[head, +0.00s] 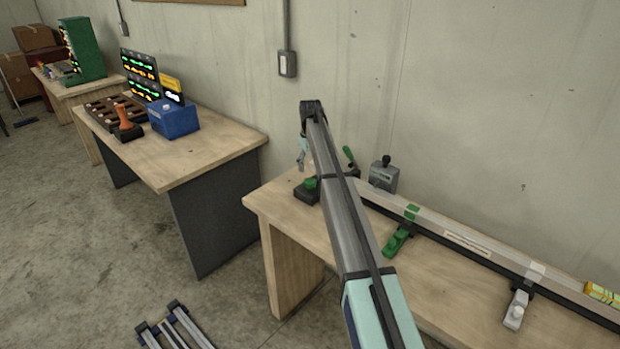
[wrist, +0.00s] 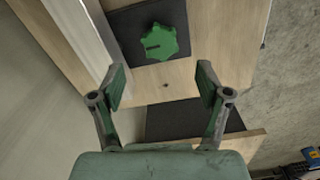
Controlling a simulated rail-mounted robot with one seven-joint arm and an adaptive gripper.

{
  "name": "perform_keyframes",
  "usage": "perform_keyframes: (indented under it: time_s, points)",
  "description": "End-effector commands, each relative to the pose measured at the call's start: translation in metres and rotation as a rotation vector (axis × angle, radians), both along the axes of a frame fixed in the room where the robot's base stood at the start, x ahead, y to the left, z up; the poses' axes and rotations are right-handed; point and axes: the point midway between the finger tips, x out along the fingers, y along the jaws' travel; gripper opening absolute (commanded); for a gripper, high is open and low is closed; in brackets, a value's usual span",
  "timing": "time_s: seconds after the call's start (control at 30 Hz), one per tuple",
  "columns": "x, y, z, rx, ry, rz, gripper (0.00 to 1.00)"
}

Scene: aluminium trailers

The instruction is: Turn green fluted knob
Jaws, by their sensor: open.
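The green fluted knob (wrist: 160,43) sits on a dark square base (wrist: 124,25) on the wooden bench, near the top middle of the wrist view. It has a dark slot mark on its face. In the head view the knob (head: 311,183) shows at the bench's left end, partly beside my arm. My gripper (wrist: 160,85) is open and empty in the wrist view, its two fingers apart. The knob lies beyond the fingertips and is not between them. In the head view my gripper (head: 302,155) is above the bench's left end, mostly hidden by my arm.
A long rail (head: 470,247) runs along the bench (head: 290,235). A grey box with a black knob (head: 384,174), a green-handled lever (head: 349,156), a green clamp (head: 397,241) and a white clamp (head: 516,310) are nearby. Another bench (head: 190,165) stands left across a gap.

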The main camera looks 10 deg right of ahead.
Motion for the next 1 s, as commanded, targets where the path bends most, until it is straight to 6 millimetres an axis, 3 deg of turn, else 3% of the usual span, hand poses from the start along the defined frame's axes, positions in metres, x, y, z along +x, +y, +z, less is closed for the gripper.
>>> perform_keyframes:
  time_s: [0.2, 0.4, 0.87, 1.0]
  points:
    - [-0.001, 0.000, -0.039, 0.000, 0.002, 0.000, 0.76]
    - [0.000, 0.000, -0.066, 0.000, 0.001, 0.000, 0.76]
    - [0.000, 0.000, -0.078, 0.000, 0.000, 0.000, 0.76]
    - [0.000, 0.000, -0.078, 0.000, 0.000, 0.000, 0.30]
